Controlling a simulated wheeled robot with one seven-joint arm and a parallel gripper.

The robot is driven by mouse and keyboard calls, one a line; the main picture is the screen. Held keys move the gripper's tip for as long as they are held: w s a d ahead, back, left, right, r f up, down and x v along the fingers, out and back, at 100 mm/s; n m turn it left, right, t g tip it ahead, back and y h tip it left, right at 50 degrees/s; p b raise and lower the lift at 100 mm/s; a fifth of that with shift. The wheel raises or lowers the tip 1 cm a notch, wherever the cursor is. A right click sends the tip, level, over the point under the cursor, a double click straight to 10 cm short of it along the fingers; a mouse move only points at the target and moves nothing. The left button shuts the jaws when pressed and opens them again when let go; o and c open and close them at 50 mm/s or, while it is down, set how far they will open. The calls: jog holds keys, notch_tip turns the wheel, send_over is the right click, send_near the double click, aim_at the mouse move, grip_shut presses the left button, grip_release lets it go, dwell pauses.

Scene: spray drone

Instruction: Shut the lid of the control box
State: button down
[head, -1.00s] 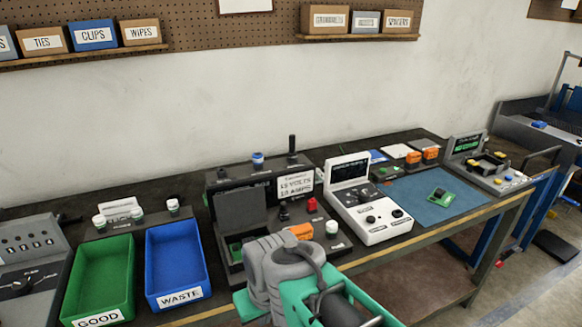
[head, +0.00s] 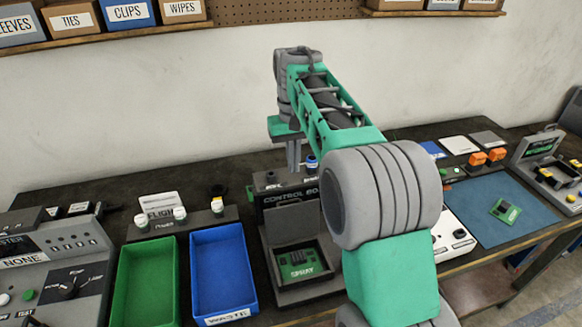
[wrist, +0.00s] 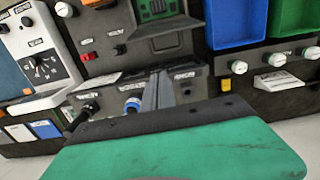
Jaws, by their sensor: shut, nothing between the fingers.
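The control box (head: 282,292) stands on the bench with its lid (head: 279,229) open, leaning up at the back. A green board (head: 297,261) marked SPRAY lies inside. The lid (wrist: 175,26) and part of the board (wrist: 152,8) show at the top of the wrist view. My gripper (head: 294,170) is shut and empty, pointing down above the dark panel behind the lid. In the wrist view its fingers (wrist: 158,75) appear over that panel, apart from the lid. My arm hides the box's right side in the head view.
Green (head: 146,285) and blue (head: 222,275) bins sit left of the box. Knobs, including a blue-topped one (wrist: 132,105), stand on the panel near my gripper. A white instrument (head: 455,237) is to the right, beside a blue mat (head: 535,207).

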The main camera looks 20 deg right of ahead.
aim_at(295, 190)
jog(key=f, duration=0.3)
jog(key=f+p, duration=0.1)
jog(key=f, duration=0.5)
jog(key=shift+s+d+f, duration=0.15)
jog(key=shift+s+d, duration=0.05)
jog(key=shift+s, duration=0.1)
